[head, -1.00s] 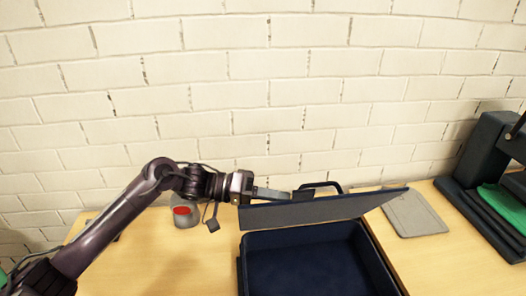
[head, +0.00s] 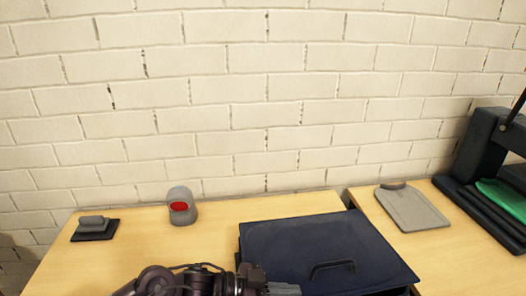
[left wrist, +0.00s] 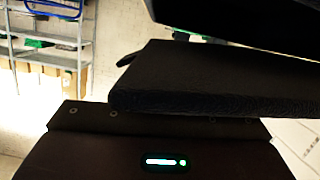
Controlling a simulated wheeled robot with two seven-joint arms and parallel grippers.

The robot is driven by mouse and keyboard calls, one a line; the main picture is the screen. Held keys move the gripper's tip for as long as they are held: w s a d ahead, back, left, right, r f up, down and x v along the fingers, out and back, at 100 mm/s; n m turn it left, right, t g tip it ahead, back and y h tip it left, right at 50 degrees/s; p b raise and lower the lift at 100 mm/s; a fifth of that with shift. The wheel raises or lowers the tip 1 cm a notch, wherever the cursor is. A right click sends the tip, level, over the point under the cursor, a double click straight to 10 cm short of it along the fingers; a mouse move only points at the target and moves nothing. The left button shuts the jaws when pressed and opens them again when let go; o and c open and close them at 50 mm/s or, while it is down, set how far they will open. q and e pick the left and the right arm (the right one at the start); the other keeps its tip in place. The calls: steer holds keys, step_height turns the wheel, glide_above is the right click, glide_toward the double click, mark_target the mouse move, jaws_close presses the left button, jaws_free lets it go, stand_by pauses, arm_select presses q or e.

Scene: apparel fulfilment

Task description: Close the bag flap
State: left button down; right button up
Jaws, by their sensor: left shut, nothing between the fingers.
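The navy bag's flap (head: 310,240) lies low over the bag in the head view, with its black handle (head: 332,267) on top near the front. It covers the bag's opening. A little of the bag body (head: 402,291) shows under the flap's front right corner. In the left wrist view, the dark flap edge (left wrist: 190,100) sits above a dark panel; I cannot tell if they touch. My left gripper (head: 284,289) is shut and empty at the flap's front left, at the bottom of the head view. My right gripper is not in view.
A grey device with a red face (head: 182,207) and a small dark block on a pad (head: 95,228) stand at the left. A grey clipboard (head: 412,207) lies right of the bag. A black machine with green cloth (head: 500,195) is at the far right.

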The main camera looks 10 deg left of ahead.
arm_select(q)
steer(key=f, duration=0.1)
steer(key=f+b, duration=0.1)
steer(key=f, duration=0.1)
steer(key=shift+s+d+f, duration=0.1)
steer(key=shift+s+f, duration=0.15)
steer(key=shift+s+f+b, duration=0.1)
steer(key=shift+f+b, duration=0.2)
steer(key=shift+f, duration=0.2)
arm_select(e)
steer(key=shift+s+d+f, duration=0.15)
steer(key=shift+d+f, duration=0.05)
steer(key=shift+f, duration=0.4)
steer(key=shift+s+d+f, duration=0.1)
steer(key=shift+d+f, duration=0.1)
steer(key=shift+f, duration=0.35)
arm_select(q)
steer(key=shift+s+f, duration=0.1)
steer(key=shift+f, duration=0.05)
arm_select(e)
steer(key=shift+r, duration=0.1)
